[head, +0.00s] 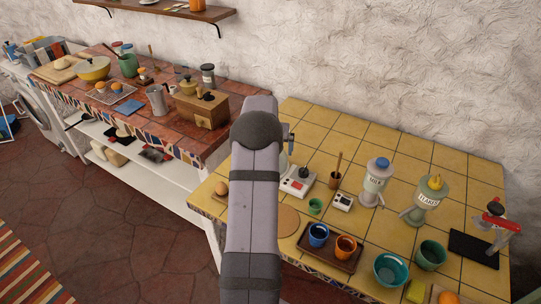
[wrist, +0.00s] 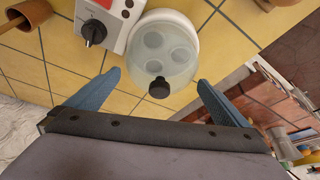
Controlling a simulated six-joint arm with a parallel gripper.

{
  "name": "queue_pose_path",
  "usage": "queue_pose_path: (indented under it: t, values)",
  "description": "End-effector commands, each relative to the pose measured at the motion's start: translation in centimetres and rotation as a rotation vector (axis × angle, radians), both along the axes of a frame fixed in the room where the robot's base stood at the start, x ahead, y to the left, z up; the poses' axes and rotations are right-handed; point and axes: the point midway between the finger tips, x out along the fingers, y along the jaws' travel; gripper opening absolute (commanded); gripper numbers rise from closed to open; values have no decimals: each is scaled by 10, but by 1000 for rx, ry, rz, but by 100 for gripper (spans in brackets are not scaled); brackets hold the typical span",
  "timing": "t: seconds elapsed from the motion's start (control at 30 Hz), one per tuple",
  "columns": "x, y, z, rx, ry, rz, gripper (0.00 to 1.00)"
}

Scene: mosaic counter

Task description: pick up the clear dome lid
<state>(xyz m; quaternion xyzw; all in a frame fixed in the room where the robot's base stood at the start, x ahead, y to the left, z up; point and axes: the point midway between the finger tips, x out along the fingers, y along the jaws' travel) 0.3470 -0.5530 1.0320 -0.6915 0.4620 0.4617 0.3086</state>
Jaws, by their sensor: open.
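The clear dome lid (wrist: 150,52) shows in the wrist view as a see-through round cover with a black knob (wrist: 159,88). It sits on a white round base (wrist: 190,28), and several round hollows show through it. My gripper (wrist: 159,77) is open, with one blue finger on each side of the knob in the picture. Nothing is held, and I cannot tell the height gap between fingers and lid. In the head view my arm hides most of the lid and the gripper; a pale sliver of the lid (head: 283,160) shows beside the arm.
A white appliance with a black dial (wrist: 98,30) stands close beside the lid. A wooden cup (head: 334,180) is near it. The yellow tiled counter (head: 390,140) also carries a milk dispenser (head: 375,182), a tray with cups (head: 306,246) and bowls. Bare tiles lie behind them.

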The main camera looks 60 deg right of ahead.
Motion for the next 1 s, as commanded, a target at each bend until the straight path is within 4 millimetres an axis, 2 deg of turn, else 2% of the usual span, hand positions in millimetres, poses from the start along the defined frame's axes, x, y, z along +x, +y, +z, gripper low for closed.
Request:
queue_pose_path:
  t: [0.03,0.07,0.2,0.47,0.63,0.77,1.0]
  values:
    - [0,0,0,0,0,0,100]
    - [0,0,0,0,0,0,95]
    - [0,0,0,0,0,0,65]
    - [0,0,1,-1,0,0,64]
    - [1,-1,9,-3,-1,0,64]
    - [1,-1,25,-4,-3,-1,64]
    - [1,-1,66,-4,-3,-1,64]
